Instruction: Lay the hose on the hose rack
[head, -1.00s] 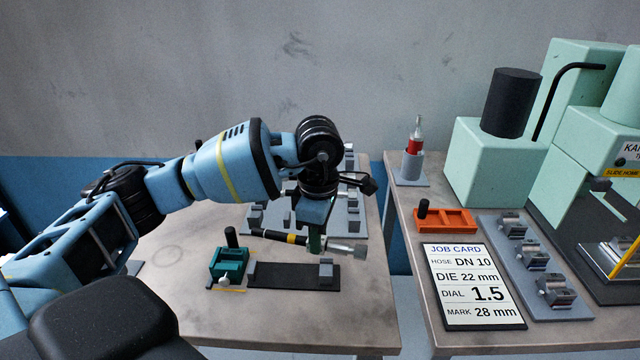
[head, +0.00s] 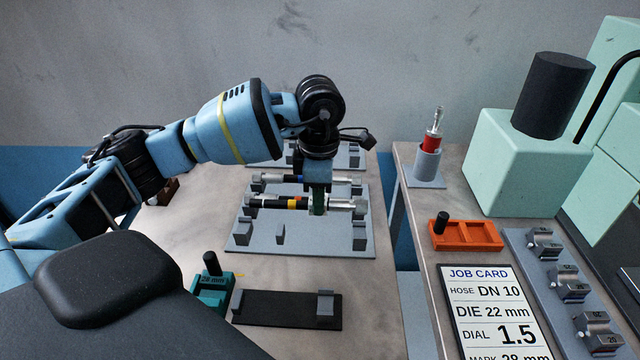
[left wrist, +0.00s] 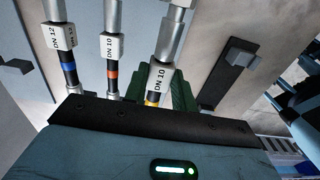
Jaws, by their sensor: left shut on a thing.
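My left gripper (head: 318,208) is shut on the hose with the yellow band (head: 291,204), a dark hose with silver metal ends. The held hose lies across the grey hose rack (head: 305,248). I cannot tell whether it touches the rack's posts. In the left wrist view the held hose (left wrist: 164,72) shows a white "DN 10" tag, beside a red-orange-banded DN 10 hose (left wrist: 112,55) and a blue-banded DN 12 hose (left wrist: 66,50). In the head view the blue-banded hose (head: 285,178) lies behind. The gripper hides part of the hoses. My right gripper is not in view.
A black stand with grey posts (head: 285,309) is empty in front of the rack, beside a teal block (head: 212,290). Another grey rack plate shows behind.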

